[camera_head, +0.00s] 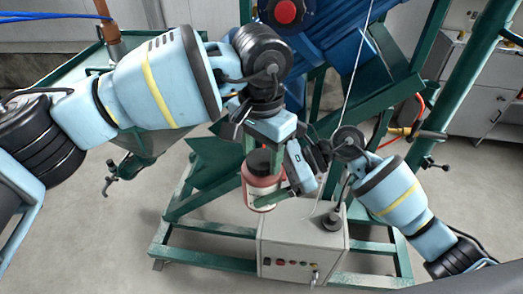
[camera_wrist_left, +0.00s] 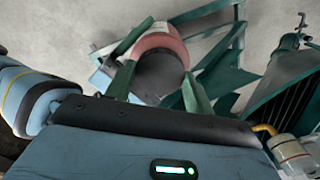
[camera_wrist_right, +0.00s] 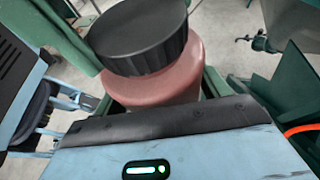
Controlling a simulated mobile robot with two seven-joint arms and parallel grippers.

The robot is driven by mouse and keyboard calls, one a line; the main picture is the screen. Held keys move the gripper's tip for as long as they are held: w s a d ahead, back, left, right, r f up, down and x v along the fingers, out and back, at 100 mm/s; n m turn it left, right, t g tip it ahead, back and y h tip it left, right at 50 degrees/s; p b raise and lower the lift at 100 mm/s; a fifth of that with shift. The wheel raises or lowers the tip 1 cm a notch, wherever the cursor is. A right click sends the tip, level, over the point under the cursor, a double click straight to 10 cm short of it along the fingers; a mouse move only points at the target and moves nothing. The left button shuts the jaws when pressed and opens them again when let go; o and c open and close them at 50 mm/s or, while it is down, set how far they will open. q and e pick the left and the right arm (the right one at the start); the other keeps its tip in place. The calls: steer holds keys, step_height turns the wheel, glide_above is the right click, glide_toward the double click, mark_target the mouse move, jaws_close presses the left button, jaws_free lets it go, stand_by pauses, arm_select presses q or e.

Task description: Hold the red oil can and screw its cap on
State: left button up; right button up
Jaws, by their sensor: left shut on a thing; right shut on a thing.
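The red oil can (camera_head: 262,190) is held upright above the grey metal box, with its black cap (camera_head: 259,161) at its top. My right gripper (camera_head: 268,195) is shut on the red body; its green fingers flank the can (camera_wrist_right: 165,88) in the right wrist view. My left gripper (camera_head: 264,155) comes from above and is shut on the black cap, which sits between its green fingers in the left wrist view (camera_wrist_left: 160,76). The cap (camera_wrist_right: 140,38) covers the can's neck in the right wrist view. The thread is hidden, so I cannot tell how tightly it sits.
A grey metal box (camera_head: 300,242) with buttons stands just below the can. Green frame beams (camera_head: 215,257) surround it. A blue machine (camera_head: 335,40) with a red knob stands behind. A green hopper (camera_head: 150,135) is at left. Bare floor lies in front at left.

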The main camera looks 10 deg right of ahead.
arm_select(q)
steer(key=m, duration=0.4)
steer(key=o, duration=0.9)
steer(key=shift+o, duration=0.2)
steer(key=shift+r, duration=0.1)
steer(key=shift+r, duration=2.2)
steer(key=shift+c, duration=0.4)
